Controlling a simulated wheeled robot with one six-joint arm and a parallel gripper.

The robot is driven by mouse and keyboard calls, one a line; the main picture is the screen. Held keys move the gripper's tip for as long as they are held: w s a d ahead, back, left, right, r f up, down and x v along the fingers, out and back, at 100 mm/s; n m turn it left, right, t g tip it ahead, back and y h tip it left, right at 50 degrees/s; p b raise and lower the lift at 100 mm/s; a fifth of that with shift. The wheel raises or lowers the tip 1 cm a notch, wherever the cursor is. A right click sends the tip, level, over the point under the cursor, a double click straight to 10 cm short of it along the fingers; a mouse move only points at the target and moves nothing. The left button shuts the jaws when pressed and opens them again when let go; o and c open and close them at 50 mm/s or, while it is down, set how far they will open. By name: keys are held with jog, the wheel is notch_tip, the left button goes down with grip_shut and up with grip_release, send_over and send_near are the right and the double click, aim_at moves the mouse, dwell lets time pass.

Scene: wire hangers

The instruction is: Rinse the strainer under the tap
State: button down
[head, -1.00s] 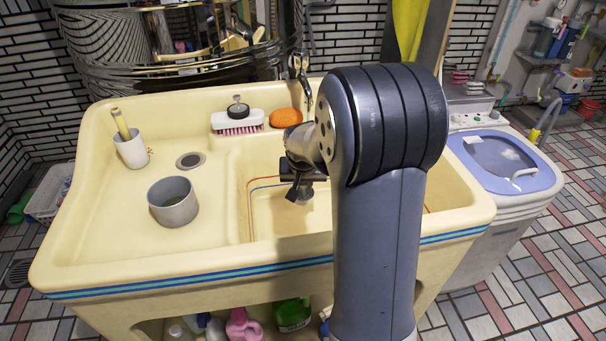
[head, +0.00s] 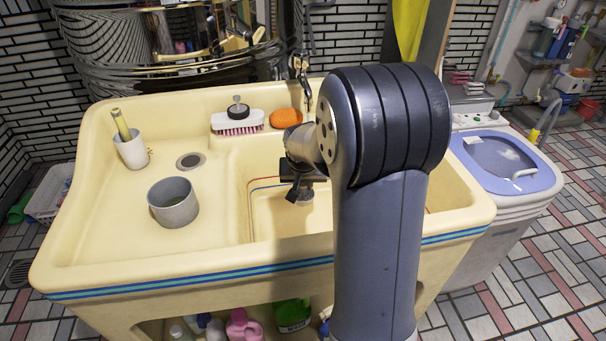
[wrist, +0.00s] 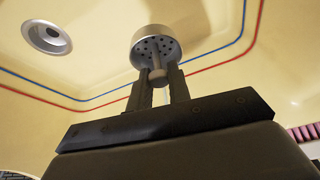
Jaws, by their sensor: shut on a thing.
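The strainer (wrist: 152,44) is a small round metal cup with holes in its face and a knob in the middle. In the wrist view my gripper (wrist: 158,82) is shut on that knob. In the head view my gripper (head: 298,182) hangs over the right, deeper basin (head: 275,205) of the cream sink, and the strainer (head: 305,199) shows just below it, small and partly hidden. The tap (head: 301,72) stands at the sink's back edge, partly behind my arm. I see no running water.
A grey pot (head: 174,206) and a white cup (head: 131,151) stand on the left shelf of the sink, near a drain hole (head: 190,161). A brush (head: 238,122) and an orange sponge (head: 286,119) lie on the back ledge. A washing machine (head: 505,165) is at the right.

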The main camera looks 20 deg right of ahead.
aim_at(304, 185)
jog(key=shift+s+a+r+p, duration=0.3)
jog(key=shift+s+r, duration=0.35)
jog(key=shift+s, duration=0.1)
jog(key=shift+s+a+r+p, duration=0.25)
jog(key=shift+s+r+p, duration=0.05)
jog(key=shift+s+r, duration=0.35)
jog(key=shift+s+a+r+p, duration=0.3)
jog(key=shift+s+r, duration=0.3)
jog(key=shift+s, duration=0.2)
